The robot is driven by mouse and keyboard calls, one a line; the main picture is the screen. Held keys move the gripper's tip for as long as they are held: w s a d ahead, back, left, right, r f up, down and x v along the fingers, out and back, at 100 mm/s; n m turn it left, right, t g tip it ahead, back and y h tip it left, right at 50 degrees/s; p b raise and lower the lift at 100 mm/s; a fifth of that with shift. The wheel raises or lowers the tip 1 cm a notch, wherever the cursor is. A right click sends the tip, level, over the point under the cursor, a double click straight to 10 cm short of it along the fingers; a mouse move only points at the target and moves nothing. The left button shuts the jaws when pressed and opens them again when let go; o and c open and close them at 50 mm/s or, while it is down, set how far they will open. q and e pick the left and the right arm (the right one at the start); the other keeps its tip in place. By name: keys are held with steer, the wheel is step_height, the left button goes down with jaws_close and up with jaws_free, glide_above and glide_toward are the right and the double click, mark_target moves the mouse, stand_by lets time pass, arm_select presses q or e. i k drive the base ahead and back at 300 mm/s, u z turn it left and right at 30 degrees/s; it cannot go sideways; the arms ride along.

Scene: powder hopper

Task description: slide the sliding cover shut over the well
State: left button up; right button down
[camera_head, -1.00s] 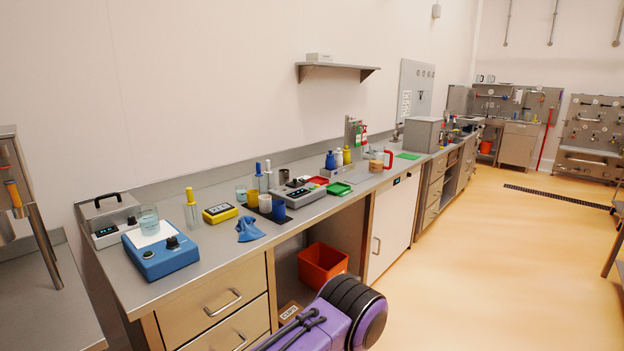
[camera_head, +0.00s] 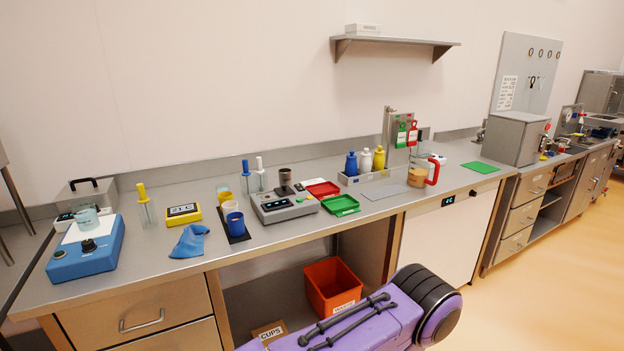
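I cannot pick out the sliding cover or the well for certain. A flat light-grey plate (camera_head: 391,192) lies on the steel counter (camera_head: 245,258), left of the amber jug with a red handle (camera_head: 418,177). Whether it is the cover, or hides a well, I cannot tell. Neither of my grippers is in view. A purple and black part of my own body shows at the bottom, in front of the counter.
A grey device (camera_head: 285,208), red tray (camera_head: 323,189) and green tray (camera_head: 341,205) stand mid-counter. A blue stirrer (camera_head: 85,251) is at left, a grey box (camera_head: 514,138) at right. An orange bin (camera_head: 333,286) is below. The floor at right is clear.

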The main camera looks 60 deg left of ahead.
mark_target(285, 190)
steer(key=u, duration=0.4)
steer(key=i, duration=1.2)
steer(key=u, duration=1.6)
steer(key=i, duration=0.9)
steer(key=u, duration=0.9)
